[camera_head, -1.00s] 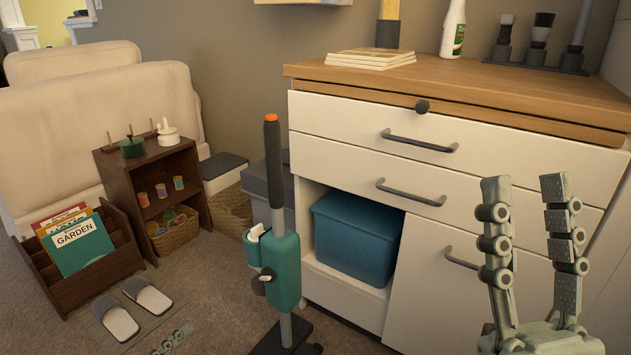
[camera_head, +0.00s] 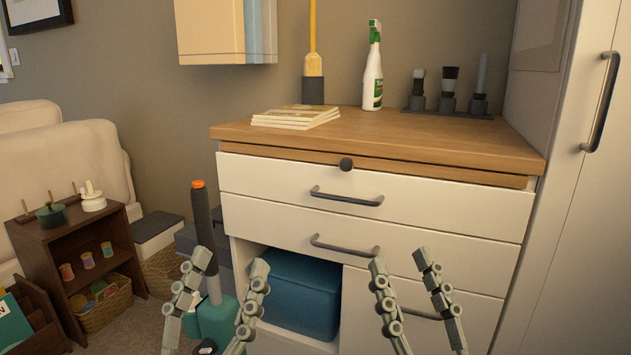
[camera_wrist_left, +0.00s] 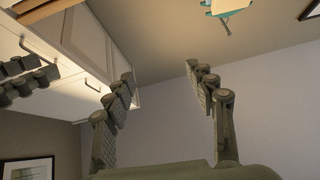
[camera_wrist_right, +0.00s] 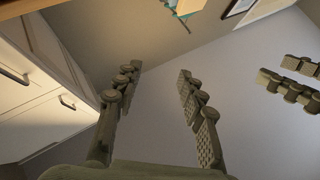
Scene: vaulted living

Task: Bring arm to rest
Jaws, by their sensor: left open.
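Both of my grippers stand upright with fingers pointing up in front of the white cabinet. My left gripper (camera_head: 229,266) is open and empty, its two jointed fingers spread, in front of the cabinet's lower left side. My right gripper (camera_head: 402,262) is open and empty, in front of the lower drawer and door. The left wrist view shows the left gripper's fingers (camera_wrist_left: 160,78) apart with nothing between them. The right wrist view shows the right gripper's fingers (camera_wrist_right: 158,76) apart and empty. Each wrist view also shows the other gripper's fingertips at its edge.
The white cabinet (camera_head: 275,182) has a wooden top (camera_head: 390,138) with magazines (camera_head: 297,116) and a spray bottle (camera_head: 373,70). A blue bin (camera_head: 292,290) sits in its open compartment. A teal upright device (camera_head: 218,318) is partly behind my left fingers. A tall cupboard (camera_head: 575,200) stands right.

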